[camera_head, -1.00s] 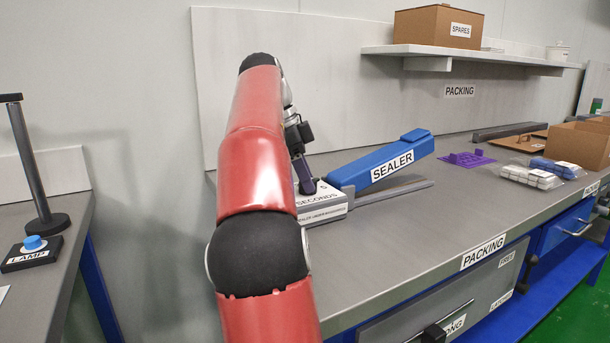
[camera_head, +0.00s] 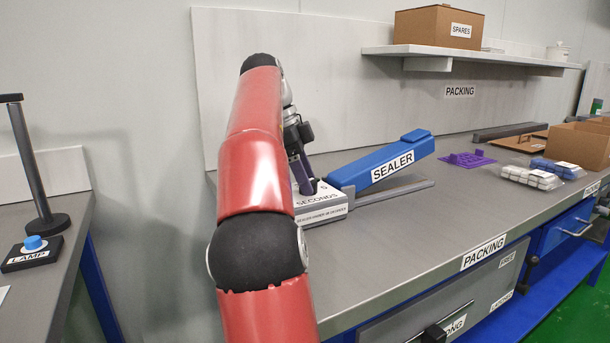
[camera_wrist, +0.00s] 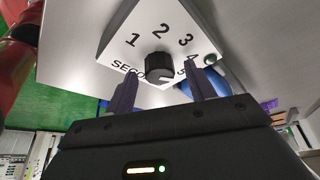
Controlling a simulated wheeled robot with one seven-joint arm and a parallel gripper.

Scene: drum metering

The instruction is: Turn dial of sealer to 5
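The sealer (camera_head: 392,165) has a blue arm raised at a slant over a white box base (camera_head: 322,212) marked SECONDS. In the wrist view its white face (camera_wrist: 118,52) carries a round black dial (camera_wrist: 159,66) with the numbers 1 to 5 around it. I cannot make out which number the dial points to. My gripper (camera_wrist: 160,74) is open, its two purple fingers apart on either side of the dial, with visible gaps to it. In the head view my gripper (camera_head: 307,186) is over the base, and my arm hides part of it.
The sealer stands on the grey packing bench (camera_head: 400,240). A purple part (camera_head: 467,159), bagged goods (camera_head: 530,177) and an open cardboard box (camera_head: 580,145) lie to the right. A shelf (camera_head: 470,54) with a SPARES box (camera_head: 437,27) is above. A lamp button (camera_head: 34,244) is far left.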

